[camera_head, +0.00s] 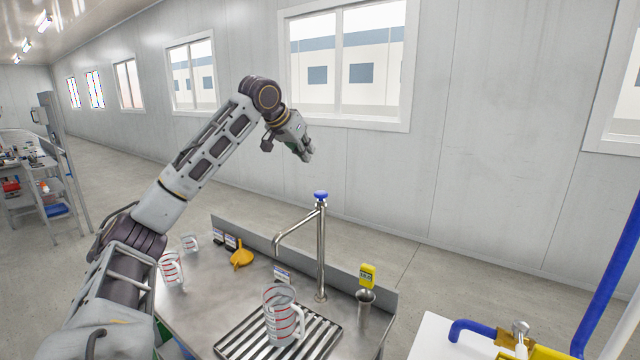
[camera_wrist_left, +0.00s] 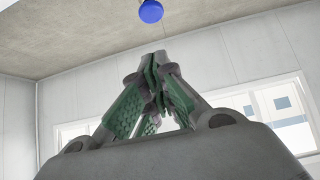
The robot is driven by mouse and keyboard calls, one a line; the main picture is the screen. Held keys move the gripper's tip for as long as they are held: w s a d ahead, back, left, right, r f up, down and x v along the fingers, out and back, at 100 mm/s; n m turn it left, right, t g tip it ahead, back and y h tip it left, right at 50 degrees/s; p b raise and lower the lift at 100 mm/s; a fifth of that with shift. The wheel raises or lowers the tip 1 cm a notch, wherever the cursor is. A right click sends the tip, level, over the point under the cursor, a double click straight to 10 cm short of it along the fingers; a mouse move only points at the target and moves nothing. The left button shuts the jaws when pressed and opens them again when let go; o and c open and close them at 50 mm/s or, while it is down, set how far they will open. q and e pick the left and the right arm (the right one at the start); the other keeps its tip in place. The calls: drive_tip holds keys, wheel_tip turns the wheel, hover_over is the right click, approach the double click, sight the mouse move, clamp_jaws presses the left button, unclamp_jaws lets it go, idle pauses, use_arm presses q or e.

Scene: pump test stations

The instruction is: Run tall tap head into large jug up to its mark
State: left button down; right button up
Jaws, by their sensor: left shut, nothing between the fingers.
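The tall tap (camera_head: 320,250) stands at the back of the steel bench, with a blue knob (camera_head: 321,196) on top and a spout reaching left. A clear jug with red marks (camera_head: 280,318) stands upright on the slatted drain grate (camera_head: 233,343), below and near the spout. I cannot tell its water level, and no stream shows. My left gripper (camera_head: 308,156) is shut and empty, in the air above and slightly left of the knob, apart from it. In the left wrist view its fingertips (camera_wrist_left: 160,58) meet, and the blue knob (camera_wrist_left: 151,11) shows beyond them. My right gripper is not in view.
Two other marked jugs (camera_head: 171,268) (camera_head: 190,243) and a yellow funnel (camera_head: 242,254) stand on the bench's left. A metal cup (camera_head: 364,303) and yellow tag (camera_head: 367,275) are right of the tap. Blue pipe (camera_head: 490,331) is at lower right.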

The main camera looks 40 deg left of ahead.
use_arm(q)
drive_tip(key=shift+f, duration=0.15)
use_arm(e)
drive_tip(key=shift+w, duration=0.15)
use_arm(q)
drive_tip(key=shift+f, duration=0.1)
